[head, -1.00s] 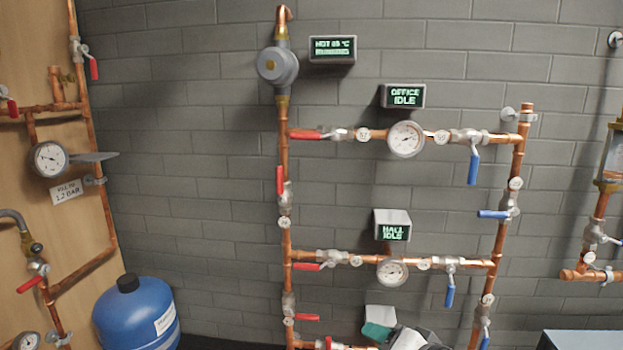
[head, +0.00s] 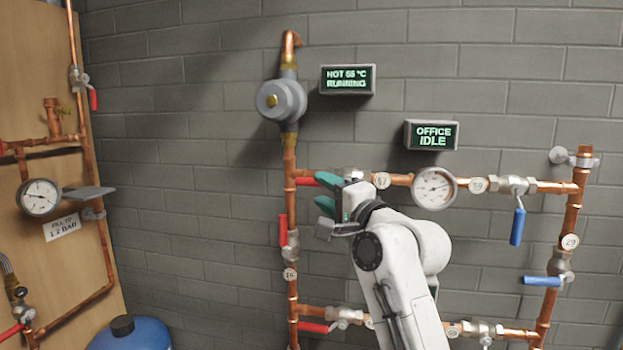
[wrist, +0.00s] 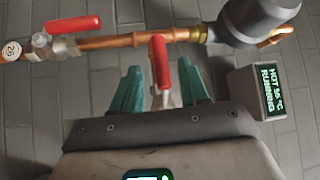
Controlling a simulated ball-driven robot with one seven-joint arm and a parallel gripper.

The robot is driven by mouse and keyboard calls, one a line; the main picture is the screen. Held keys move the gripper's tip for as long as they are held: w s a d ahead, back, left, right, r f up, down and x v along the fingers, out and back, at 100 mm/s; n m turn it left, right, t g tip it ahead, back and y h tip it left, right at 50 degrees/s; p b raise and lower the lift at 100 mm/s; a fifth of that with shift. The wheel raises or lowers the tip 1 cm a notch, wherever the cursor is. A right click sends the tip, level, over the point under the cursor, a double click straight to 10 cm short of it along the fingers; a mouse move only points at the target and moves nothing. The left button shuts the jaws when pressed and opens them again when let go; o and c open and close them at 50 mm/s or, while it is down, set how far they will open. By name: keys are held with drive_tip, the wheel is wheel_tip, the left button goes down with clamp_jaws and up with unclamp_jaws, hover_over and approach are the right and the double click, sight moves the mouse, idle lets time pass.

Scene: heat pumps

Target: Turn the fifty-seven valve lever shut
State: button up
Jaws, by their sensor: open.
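The fifty-seven valve has a red lever (head: 305,181) lying along the upper horizontal copper pipe, pointing left toward the riser. Its round tag 57 (head: 381,180) is just right of my gripper. My gripper (head: 322,190) is open at this valve, its green fingers hiding much of the valve body. In the wrist view the red lever (wrist: 159,62) stands between the two open fingers (wrist: 160,80), with a gap on each side. The lever's end reaches past the fingertips, close to the riser pipe.
Another red lever (head: 283,231) is on the riser just below left of my gripper; it also shows in the wrist view (wrist: 73,24). A gauge (head: 434,188) and a blue lever (head: 517,226) are to the right. The grey pump (head: 281,100) and displays are above.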

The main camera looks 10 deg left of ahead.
sight(314, 185)
drive_tip(key=shift+p+x, duration=0.5)
drive_tip(key=shift+x, duration=2.2)
drive_tip(key=shift+c, duration=0.2)
clamp_jaws()
